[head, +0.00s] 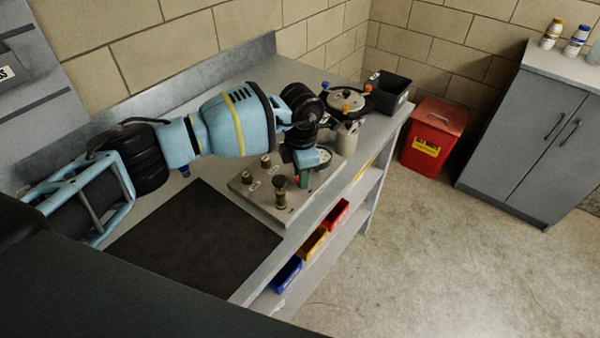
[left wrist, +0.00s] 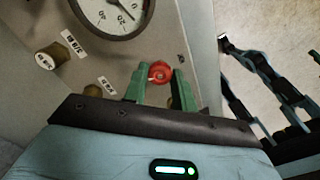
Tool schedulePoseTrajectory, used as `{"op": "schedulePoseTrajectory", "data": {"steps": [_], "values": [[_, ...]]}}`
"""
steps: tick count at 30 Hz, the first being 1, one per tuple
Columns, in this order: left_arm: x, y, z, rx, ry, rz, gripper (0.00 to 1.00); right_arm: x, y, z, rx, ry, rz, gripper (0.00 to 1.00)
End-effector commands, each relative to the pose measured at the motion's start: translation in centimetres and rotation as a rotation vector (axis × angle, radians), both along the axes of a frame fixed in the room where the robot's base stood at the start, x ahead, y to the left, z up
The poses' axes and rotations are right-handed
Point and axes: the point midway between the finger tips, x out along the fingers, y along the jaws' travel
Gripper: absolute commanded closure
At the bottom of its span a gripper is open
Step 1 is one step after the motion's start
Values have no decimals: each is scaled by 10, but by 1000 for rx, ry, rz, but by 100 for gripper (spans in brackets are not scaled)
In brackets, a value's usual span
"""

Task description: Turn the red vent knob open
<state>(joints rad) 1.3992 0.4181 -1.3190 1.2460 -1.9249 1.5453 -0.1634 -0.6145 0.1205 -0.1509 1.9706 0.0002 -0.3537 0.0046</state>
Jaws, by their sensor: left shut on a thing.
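The red vent knob (left wrist: 160,71) sits on the grey panel between the green fingertips of my left gripper (left wrist: 160,75) in the left wrist view. The left gripper is shut on the knob from both sides. In the head view my left gripper (head: 303,178) points down at the right part of the panel (head: 268,209), and the knob is hidden there. A round dial gauge (left wrist: 112,14) is beside the knob on the panel; its needle shows in the left wrist view.
Brass fittings (head: 281,192) stand on the panel close to the gripper. A black mat (head: 195,240) lies on the bench to the left. Coloured bins (head: 312,243) sit below the bench edge.

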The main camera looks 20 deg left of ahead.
Motion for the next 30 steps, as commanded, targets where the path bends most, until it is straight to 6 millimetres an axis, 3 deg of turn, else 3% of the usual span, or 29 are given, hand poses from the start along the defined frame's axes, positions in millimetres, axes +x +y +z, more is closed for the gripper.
{"op": "schedulePoseTrajectory", "data": {"steps": [17, 18, 22, 30], "values": [[0, 0, 0, 1, -1, 33, 96, 1, -2, 0, -4, -2, 1, 64], [0, 0, 0, 1, -1, 33, 69, 1, -2, 0, -4, -2, 1, 64], [0, 0, 0, 1, -1, 32, 52, 1, -2, 0, -4, -2, 1, 64], [0, 0, 0, 1, -1, 31, 51, 0, -1, 0, -3, -2, 1, 64]]}}
